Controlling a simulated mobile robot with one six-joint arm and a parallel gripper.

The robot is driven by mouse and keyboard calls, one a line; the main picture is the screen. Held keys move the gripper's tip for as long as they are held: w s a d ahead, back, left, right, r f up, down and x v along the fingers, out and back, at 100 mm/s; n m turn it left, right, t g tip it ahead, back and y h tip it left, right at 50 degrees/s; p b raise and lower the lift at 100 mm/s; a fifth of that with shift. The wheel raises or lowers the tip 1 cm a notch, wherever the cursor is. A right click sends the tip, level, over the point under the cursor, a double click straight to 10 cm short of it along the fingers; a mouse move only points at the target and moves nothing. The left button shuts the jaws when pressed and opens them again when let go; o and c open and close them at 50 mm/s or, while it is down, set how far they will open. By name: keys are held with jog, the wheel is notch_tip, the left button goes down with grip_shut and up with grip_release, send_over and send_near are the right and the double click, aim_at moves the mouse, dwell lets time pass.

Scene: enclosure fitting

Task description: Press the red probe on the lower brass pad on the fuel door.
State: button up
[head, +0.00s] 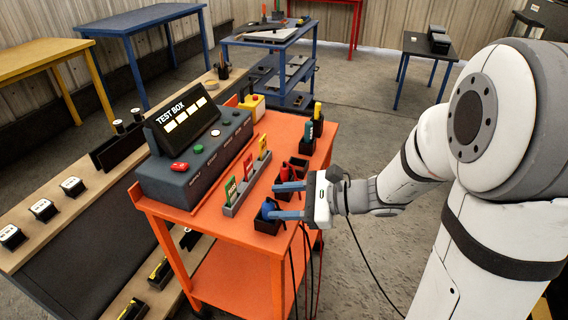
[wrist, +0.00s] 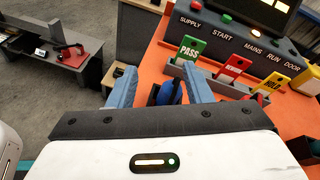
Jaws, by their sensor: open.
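The red probe (head: 285,171) stands in a dark holder on the orange cart, just beyond my gripper's far finger in the head view.
The test box (head: 190,143) fills the cart's left side. A rack with PASS, rework and HOLD tags (head: 246,175) stands between it and the holders. Black and red leads hang off the orange cart (head: 210,225). A grey bench (wrist: 50,70) shows in the wrist view.

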aim_at(286, 173)
jog(key=w+d+f+m+t, duration=0.1)
jog(key=w+m+t, duration=0.1)
jog(key=w+m, duration=0.1)
jog(key=w+d+f+m+t+b, duration=0.1)
jog(key=w+m+t, duration=0.2)
jog(key=w+d+f+m+t, duration=0.1)
jog(key=w+d+m+t, duration=0.1)
jog(key=w+m, duration=0.1)
jog(key=shift+w+f+t+b, duration=0.4)
jog(key=shift+w, duration=0.15)
jog(key=shift+w+a, duration=0.1)
jog(key=shift+w, duration=0.25)
jog(key=x, duration=0.7)
jog(key=shift+w+r, duration=0.2)
jog(key=shift+w, duration=0.1)
grip_shut()
